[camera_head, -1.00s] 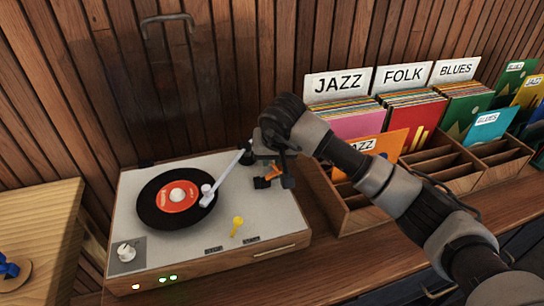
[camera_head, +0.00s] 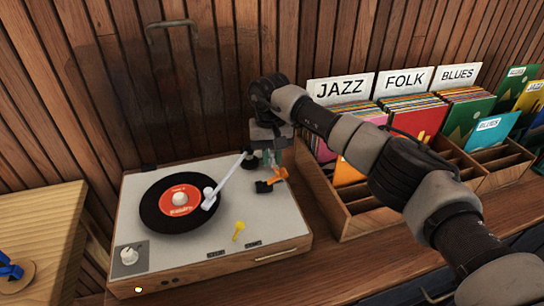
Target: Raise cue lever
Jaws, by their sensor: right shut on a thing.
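The record player (camera_head: 225,190) stands on the wooden counter with a black record (camera_head: 160,222) with an orange label on its platter. The white tonearm (camera_head: 229,177) reaches from its pivot at the back right to a headshell over the record; whether the stylus touches cannot be told. An orange lever with a dark end (camera_head: 279,175), apparently the cue lever, is beside the tonearm pivot. My right gripper (camera_head: 272,163) comes down from above at this lever and is shut on it; the fingertips are small and partly hidden. My left gripper is not in view.
A yellow lever (camera_head: 239,230) is on the front of the deck, and a silver knob (camera_head: 129,255) is at its front left. A wooden record crate (camera_head: 350,222) stands close to the right. A lighter wooden table (camera_head: 45,215) is at the left.

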